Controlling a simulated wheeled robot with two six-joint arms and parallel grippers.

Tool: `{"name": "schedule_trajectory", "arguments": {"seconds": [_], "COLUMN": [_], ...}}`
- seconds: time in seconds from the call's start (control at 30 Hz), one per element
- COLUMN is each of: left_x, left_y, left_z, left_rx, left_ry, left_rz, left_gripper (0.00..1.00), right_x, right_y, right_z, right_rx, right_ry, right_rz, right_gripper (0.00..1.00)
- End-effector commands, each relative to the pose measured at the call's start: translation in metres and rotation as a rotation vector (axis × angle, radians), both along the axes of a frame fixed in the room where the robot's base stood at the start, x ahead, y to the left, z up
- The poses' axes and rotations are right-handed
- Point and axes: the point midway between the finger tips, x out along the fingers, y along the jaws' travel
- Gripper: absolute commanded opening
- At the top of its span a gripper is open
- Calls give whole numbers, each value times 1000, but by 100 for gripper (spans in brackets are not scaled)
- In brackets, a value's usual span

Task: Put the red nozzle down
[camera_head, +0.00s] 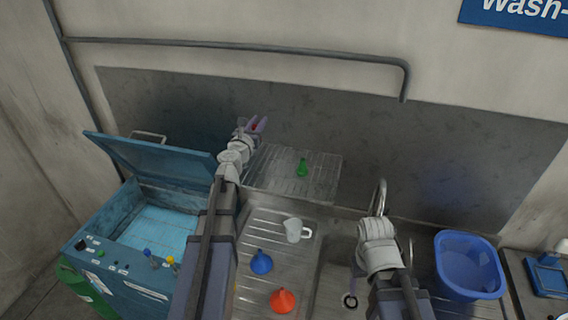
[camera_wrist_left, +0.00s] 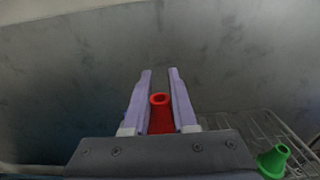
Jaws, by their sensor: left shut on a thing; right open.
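The red nozzle (camera_wrist_left: 161,114) is a small cone with a round hole in its top. It stands upright between the lavender fingers of my left gripper (camera_wrist_left: 160,74), which is shut on it. In the head view, my left gripper (camera_head: 256,125) is raised near the back wall, by the left end of a wire rack (camera_head: 262,180); only a bit of the red nozzle (camera_head: 254,127) shows there. My right gripper (camera_head: 378,240) is over the sink; its wrist largely hides the fingers.
A green nozzle (camera_head: 303,168) stands on the rack. A white jug (camera_head: 294,229), blue funnel (camera_head: 261,262) and orange funnel (camera_head: 283,300) are on the drainboard. An open teal washer (camera_head: 128,205) stands left, a blue basin (camera_head: 468,264) right. A tap (camera_head: 382,190) rises behind the sink.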

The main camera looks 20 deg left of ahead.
Motion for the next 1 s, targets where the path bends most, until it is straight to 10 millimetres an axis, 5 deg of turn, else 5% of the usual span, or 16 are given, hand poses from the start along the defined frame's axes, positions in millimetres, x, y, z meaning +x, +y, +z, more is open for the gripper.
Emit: {"name": "schedule_trajectory", "arguments": {"seconds": [0.23, 0.57, 1.0], "left_x": [0, 0, 0], "left_y": [0, 0, 0], "left_z": [-13, -62, -82], "left_rx": [0, 0, 0], "left_ry": [0, 0, 0], "left_rz": [0, -1, -1], "left_gripper": [0, 0, 0], "right_x": [0, 0, 1], "right_y": [0, 0, 0], "right_z": [-13, -62, -82], "right_rx": [0, 0, 0], "right_ry": [0, -2, -3], "right_rz": [2, 4, 2], "right_gripper": [65, 65, 65]}}
